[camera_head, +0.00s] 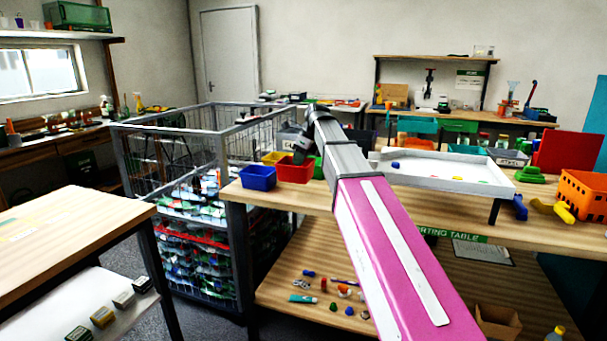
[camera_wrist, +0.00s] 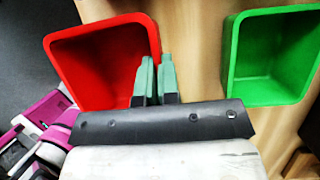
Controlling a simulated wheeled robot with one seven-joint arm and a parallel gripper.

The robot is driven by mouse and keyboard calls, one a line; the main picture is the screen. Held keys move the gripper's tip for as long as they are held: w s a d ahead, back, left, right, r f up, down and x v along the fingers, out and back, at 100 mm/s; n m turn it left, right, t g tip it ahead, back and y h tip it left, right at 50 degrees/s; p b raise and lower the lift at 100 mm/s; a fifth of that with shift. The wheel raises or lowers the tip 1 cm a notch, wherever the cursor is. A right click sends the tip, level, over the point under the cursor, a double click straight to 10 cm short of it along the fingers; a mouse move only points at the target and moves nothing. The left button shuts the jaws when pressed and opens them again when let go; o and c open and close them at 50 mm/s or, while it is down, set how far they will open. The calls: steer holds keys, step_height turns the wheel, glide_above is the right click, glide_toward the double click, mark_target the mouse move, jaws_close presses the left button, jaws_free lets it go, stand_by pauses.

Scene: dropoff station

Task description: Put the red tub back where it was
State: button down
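The red tub (camera_head: 294,171) is at the near edge of the sorting table, between the blue tub and the green tub. In the wrist view the red tub (camera_wrist: 100,62) is empty and upright, and it overlaps the table's edge; I cannot tell whether its base touches the top. My gripper (camera_wrist: 155,75) is at its right wall in that view, with its two green fingers close together, one on each side of the rim. The green tub (camera_wrist: 270,58) stands apart on the right, empty. In the head view my arm and gripper partly hide the tubs behind.
A blue tub (camera_head: 257,178) stands left of the red tub, and a yellow tub (camera_head: 273,158) behind. A white tray (camera_head: 445,170) with small items lies to the right. An orange crate (camera_head: 582,196) is at the far right. A wire cage (camera_head: 180,150) stands left of the table.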

steer(key=shift+d+f, duration=0.6)
steer(key=shift+d, duration=0.25)
steer(key=shift+f, duration=1.95)
steer(key=c, duration=1.4)
jaws_free()
steer(key=shift+o, duration=0.2)
steer(key=v, duration=1.2)
